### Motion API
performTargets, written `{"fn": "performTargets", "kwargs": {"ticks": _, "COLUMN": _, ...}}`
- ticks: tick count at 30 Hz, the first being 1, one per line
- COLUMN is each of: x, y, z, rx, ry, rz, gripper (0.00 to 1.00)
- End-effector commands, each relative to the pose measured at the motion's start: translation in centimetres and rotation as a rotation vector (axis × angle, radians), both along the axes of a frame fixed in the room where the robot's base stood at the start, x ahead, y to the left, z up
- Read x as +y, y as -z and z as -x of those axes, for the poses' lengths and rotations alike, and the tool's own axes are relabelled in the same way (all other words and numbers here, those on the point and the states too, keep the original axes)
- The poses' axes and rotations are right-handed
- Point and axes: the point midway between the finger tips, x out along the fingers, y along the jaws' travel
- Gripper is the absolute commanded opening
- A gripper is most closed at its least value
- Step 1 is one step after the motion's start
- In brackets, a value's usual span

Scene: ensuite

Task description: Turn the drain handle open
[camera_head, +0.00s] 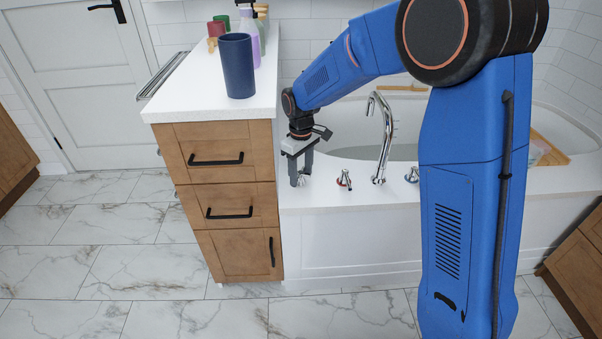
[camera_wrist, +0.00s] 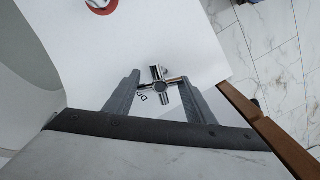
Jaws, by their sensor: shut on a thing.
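The drain handle (camera_wrist: 161,86) is a chrome cross-shaped knob on the white tub deck, with partly hidden lettering beside it in the wrist view. My gripper (camera_wrist: 160,79) has its two grey fingers on either side of the cross, shut on its arms. In the head view my gripper (camera_head: 301,180) points down at the deck's left end, beside the wooden cabinet. There its fingers mostly hide the drain handle. How far the handle is turned is hard to tell.
A chrome handle with a red ring (camera_head: 344,180) stands just right of my gripper, then the tall faucet (camera_head: 383,135) and another handle (camera_head: 411,175). The drawer cabinet (camera_head: 222,180) is close on the left, bearing a blue cup (camera_head: 237,66) and bottles.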

Motion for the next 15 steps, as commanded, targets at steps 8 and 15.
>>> {"fn": "performTargets", "kwargs": {"ticks": 8, "x": 0.01, "y": -0.08, "z": -0.05, "rx": -0.001, "ry": -0.210, "rz": 0.000, "gripper": 0.27}}
{"fn": "performTargets", "kwargs": {"ticks": 15, "x": 0.00, "y": -0.08, "z": -0.06, "rx": -0.002, "ry": -0.324, "rz": -0.001, "gripper": 0.27}}
